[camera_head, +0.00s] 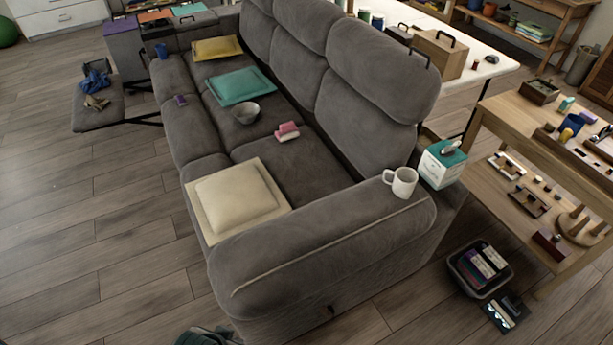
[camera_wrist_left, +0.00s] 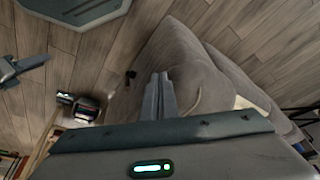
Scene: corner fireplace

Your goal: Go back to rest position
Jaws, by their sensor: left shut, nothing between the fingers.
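My left gripper (camera_wrist_left: 159,78) shows in the left wrist view with its two fingers together and nothing between them. The fingers point toward the grey sofa (camera_wrist_left: 182,68) and the wood floor. In the head view only a dark part of my left gripper (camera_head: 207,337) shows at the bottom edge, in front of the sofa's near arm. What looks like part of my right gripper (camera_wrist_left: 20,70) shows at the left of the left wrist view; its jaw state is unclear.
The grey sofa (camera_head: 330,262) fills the middle, with a white mug (camera_head: 403,182) on its near arm. A tissue box (camera_head: 442,164), wooden table (camera_head: 520,110) and dark basket (camera_head: 455,268) stand at right.

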